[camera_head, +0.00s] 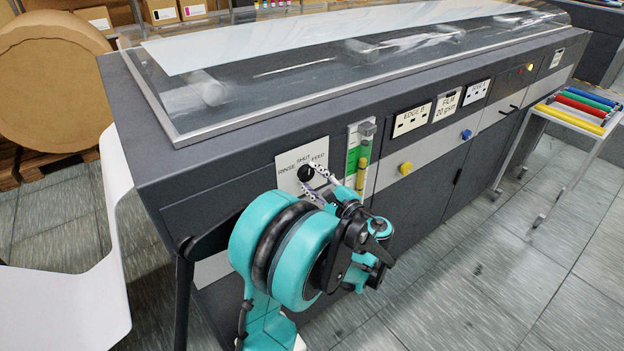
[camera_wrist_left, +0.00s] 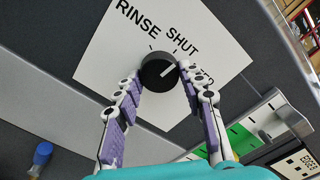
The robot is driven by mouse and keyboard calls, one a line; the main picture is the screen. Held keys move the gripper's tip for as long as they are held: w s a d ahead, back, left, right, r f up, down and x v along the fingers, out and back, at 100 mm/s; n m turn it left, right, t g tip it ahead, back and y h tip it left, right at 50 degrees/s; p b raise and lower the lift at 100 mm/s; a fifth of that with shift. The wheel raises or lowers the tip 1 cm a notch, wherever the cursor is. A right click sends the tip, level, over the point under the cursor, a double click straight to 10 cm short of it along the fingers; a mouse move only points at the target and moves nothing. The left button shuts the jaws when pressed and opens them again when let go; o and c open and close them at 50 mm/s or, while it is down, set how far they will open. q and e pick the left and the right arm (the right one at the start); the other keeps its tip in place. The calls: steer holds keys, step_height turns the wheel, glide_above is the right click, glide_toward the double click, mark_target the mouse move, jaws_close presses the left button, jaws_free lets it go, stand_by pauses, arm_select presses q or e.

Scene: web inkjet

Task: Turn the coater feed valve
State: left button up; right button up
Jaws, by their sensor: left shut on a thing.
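The coater feed valve is a round black knob (camera_wrist_left: 155,70) on a white plate (camera_wrist_left: 105,58) marked RINSE, SHUT and FEED. In the head view the knob (camera_head: 306,172) is on the machine's near front face. My left gripper (camera_wrist_left: 158,76) has its two fingers on opposite sides of the knob and is shut on it. The knob's white line points up and right in the wrist view, roughly between SHUT and FEED. One finger partly covers the FEED label. My right gripper is not in view.
A gauge with a green scale (camera_head: 353,160) is just right of the plate. Yellow (camera_head: 406,168) and blue (camera_head: 466,134) knobs sit farther along the front. A rack with coloured rollers (camera_head: 577,112) stands at right. A white sheet (camera_head: 65,290) hangs at left.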

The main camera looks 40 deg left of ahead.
arm_select(q)
steer(key=shift+n, duration=0.7)
steer(key=o, duration=1.2)
steer(key=shift+c, duration=0.2)
steer(key=v, duration=1.2)
